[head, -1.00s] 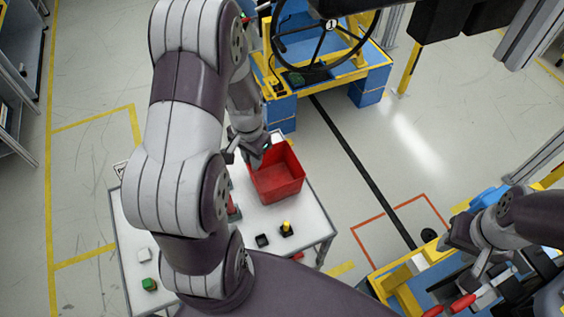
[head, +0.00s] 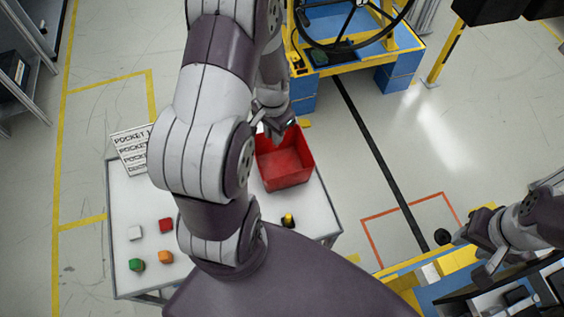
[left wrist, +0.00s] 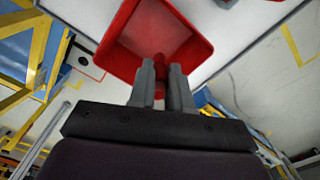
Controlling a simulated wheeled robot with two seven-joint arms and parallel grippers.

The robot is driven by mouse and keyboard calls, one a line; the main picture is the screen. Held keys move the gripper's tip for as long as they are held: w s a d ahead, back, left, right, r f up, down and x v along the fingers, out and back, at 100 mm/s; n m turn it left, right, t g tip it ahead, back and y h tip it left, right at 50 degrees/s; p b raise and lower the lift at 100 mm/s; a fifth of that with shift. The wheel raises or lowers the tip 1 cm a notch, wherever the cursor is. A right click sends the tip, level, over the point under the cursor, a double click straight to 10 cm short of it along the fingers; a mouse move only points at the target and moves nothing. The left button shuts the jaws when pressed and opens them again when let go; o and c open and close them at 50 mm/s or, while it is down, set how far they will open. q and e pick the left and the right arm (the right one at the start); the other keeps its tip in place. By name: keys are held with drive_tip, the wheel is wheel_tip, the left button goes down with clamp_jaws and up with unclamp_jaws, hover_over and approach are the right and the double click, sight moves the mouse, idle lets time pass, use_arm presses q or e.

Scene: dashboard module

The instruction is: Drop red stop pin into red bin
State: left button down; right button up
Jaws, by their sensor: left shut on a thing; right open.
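The red bin (head: 285,172) stands open on the white table under my left arm in the head view. In the left wrist view the bin's red wall and floor (left wrist: 128,45) fill the top middle. My left gripper (head: 284,130) is at the bin's back rim in the head view. In the wrist view its fingers (left wrist: 165,72) are shut on the red stop pin (left wrist: 159,60), a small red piece showing between them against the bin. My right gripper (head: 487,264) is open at the far right, well away from the bin.
A yellow-blue steering-wheel stand (head: 375,50) is behind. Open floor lies right of the table.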

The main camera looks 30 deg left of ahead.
use_arm(q)
drive_tip(key=c, duration=1.2)
unclamp_jaws()
drive_tip(key=shift+s+r, duration=0.15)
drive_tip(key=shift+o, duration=1.1)
drive_tip(key=shift+s, duration=0.15)
use_arm(e)
drive_tip(key=shift+s+r, duration=0.1)
drive_tip(key=shift+s, duration=0.2)
use_arm(q)
drive_tip(key=shift+r, duration=0.1)
use_arm(e)
drive_tip(key=shift+w, duration=0.1)
use_arm(q)
wheel_tip(320, 180, up, 13)
drive_tip(key=b, duration=0.2)
drive_tip(key=shift+f, duration=0.2)
use_arm(e)
wheel_tip(320, 180, down, 2)
drive_tip(key=shift+f, duration=0.25)
